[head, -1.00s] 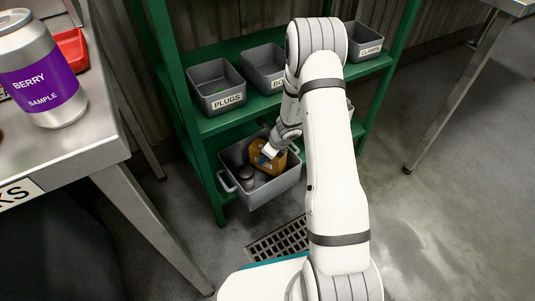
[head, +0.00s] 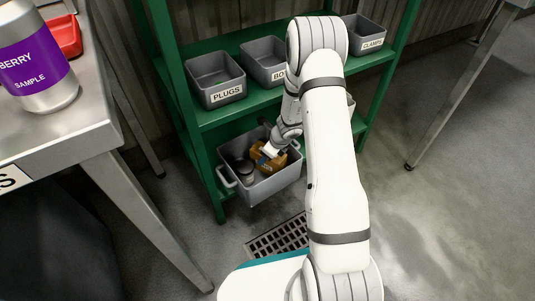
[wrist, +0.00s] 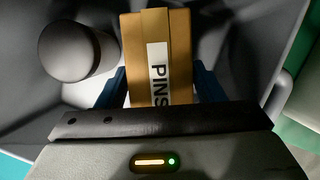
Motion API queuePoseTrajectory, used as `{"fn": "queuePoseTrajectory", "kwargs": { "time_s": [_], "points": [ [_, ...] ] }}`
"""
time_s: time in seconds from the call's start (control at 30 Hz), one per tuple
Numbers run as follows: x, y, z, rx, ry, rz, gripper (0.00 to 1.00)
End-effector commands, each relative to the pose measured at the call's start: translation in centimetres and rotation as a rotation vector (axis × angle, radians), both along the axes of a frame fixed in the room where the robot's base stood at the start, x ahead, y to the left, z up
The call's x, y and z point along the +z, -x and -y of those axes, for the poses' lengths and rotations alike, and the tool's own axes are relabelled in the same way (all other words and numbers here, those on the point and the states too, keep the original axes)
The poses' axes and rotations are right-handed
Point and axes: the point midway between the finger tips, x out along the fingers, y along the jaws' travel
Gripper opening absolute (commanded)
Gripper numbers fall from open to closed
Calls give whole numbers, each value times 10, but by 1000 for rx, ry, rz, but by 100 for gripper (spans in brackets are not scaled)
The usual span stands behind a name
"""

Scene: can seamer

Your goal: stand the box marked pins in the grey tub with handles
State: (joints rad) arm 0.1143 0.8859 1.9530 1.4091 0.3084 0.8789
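The orange-brown box marked PINS (head: 264,160) is inside the grey tub with handles (head: 262,193) on the low shelf. In the wrist view the box (wrist: 158,50) fills the middle, its white label towards the camera. My gripper (wrist: 160,88) has a blue finger against each side of the box and looks shut on it. In the head view my gripper (head: 271,150) comes down over the box from above. I cannot tell whether the box's underside touches the tub floor.
A dark round-topped jar (wrist: 78,50) stands in the tub just left of the box; it also shows in the head view (head: 245,172). Bins marked PLUGS (head: 218,80) and CLAMPS (head: 364,35) sit on the green shelf above. A steel table (head: 85,130) stands at left.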

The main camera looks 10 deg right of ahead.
Motion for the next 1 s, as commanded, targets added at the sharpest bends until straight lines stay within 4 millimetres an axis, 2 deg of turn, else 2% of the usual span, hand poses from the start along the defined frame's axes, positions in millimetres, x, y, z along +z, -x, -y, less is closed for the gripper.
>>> {"fn": "queuePoseTrajectory", "kwargs": {
  "time_s": [0.03, 0.17, 0.57, 0.67, 1.0],
  "points": [
    [0, 0, 0, 0, 0, 0, 66],
    [0, 0, 0, 0, 0, 0, 76],
    [7, 0, 1, -1, 0, 0, 76],
    [16, 0, 1, -1, 0, 0, 76],
    [74, 16, 17, -1, 0, 1, 76]
  ]
}}
